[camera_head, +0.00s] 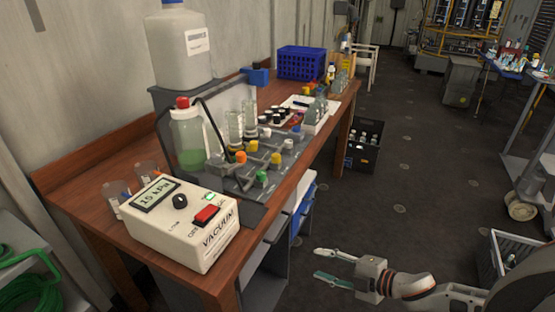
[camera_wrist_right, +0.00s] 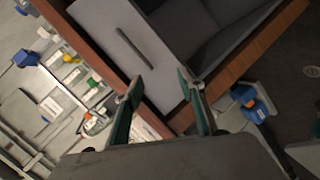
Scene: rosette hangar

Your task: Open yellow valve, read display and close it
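A yellow valve knob (camera_head: 276,158) is on the grey valve panel (camera_head: 232,182) on the wooden bench, among orange, green and white knobs. Its handle angle is too small to tell. A white vacuum box (camera_head: 182,222) stands at the bench's near end. Its display (camera_head: 156,195) shows a kPa value, likely 10 or 15. My right gripper (camera_head: 316,262) is open and empty, low beside the bench and apart from the valve. In the right wrist view its spread fingers (camera_wrist_right: 160,78) face the bench edge, with a yellow knob (camera_wrist_right: 68,57) to the left. My left gripper is out of view.
A bottle of green liquid (camera_head: 187,140), glass cylinders, a blue basket (camera_head: 301,62) and a large white canister (camera_head: 187,45) crowd the bench. A black crate (camera_head: 363,147) is on the floor by the bench.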

